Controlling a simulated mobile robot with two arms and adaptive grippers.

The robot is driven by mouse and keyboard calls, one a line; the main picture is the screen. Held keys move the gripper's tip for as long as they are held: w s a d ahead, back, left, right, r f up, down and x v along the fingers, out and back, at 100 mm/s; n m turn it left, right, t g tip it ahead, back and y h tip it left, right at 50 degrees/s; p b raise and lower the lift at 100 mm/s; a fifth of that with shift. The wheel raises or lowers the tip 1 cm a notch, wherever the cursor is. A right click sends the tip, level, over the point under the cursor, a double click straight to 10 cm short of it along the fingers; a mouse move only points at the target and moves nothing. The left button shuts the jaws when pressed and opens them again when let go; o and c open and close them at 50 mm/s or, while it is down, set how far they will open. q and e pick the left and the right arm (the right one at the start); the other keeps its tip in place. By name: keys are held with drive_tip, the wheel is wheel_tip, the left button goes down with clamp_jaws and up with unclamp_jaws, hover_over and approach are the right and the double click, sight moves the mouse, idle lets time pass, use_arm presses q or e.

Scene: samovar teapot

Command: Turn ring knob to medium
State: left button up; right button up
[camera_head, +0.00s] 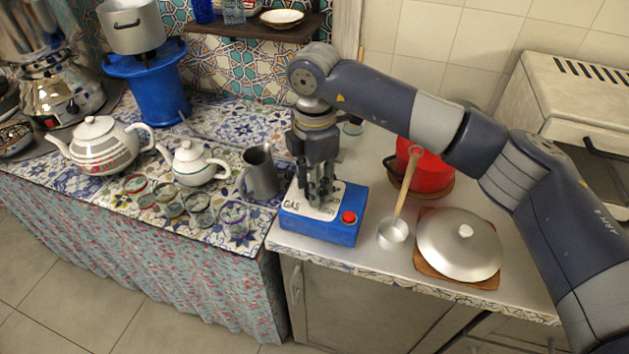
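A blue box with a white top marked "GAS" (298,222) stands at the left end of the metal counter, with a red button (348,217) on its front right corner. My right gripper (319,200) points straight down over the white top, its fingertips at or just above it. The fingers hide the middle of the top, and I cannot make out a ring knob there or whether they grip one. A small dark knob (73,107) shows on the silver samovar (72,88) at the far left. My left gripper is not in view.
A grey metal jug (260,172) stands close left of the box, with several glasses and two white teapots (190,163) (98,144) beyond.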

drive_tip(key=o, duration=0.3)
wheel_tip(320, 180, up, 12)
idle(0.6)
drive_tip(key=shift+c, duration=0.5)
